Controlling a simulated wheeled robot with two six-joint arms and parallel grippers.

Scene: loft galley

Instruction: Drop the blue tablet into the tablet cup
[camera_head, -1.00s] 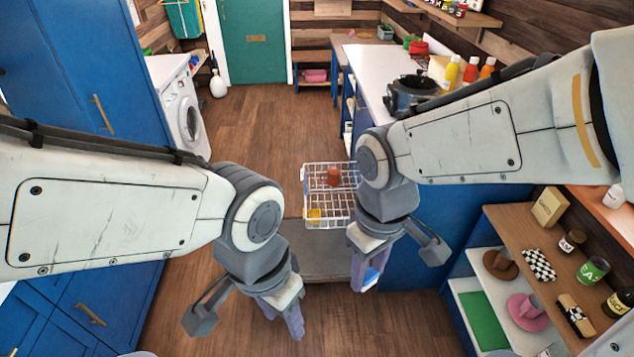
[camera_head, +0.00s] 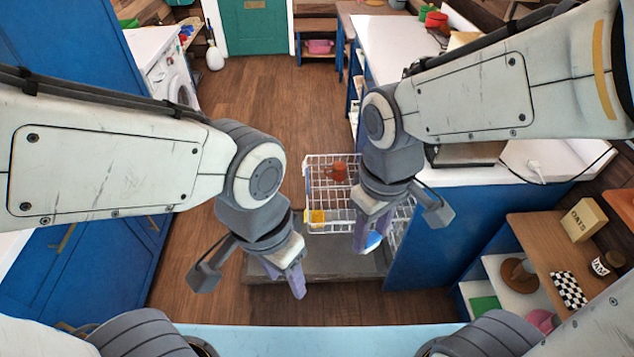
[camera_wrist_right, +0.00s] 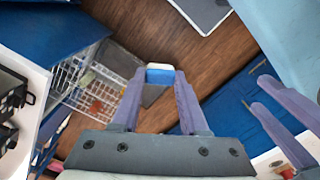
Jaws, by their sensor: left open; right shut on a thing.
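My right gripper (camera_head: 368,232) is shut on the blue tablet (camera_head: 374,241), a small blue and white block between its purple fingertips. The tablet (camera_wrist_right: 160,74) shows clearly in the right wrist view. In the head view the gripper hangs in front of the right part of the white wire rack, above a grey panel. My left gripper (camera_head: 298,283) is open and empty, lower and to the left; its purple fingers (camera_wrist_right: 285,105) also show in the right wrist view. I cannot make out the tablet cup for certain.
The wire rack (camera_head: 318,184) holds a red mug (camera_head: 336,171) and a yellow item (camera_head: 317,216). The grey panel (camera_head: 330,263) lies below it. A blue cabinet side (camera_head: 450,245) stands to the right, with shelves (camera_head: 540,240) beyond. Wooden floor (camera_head: 260,100) is open behind.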

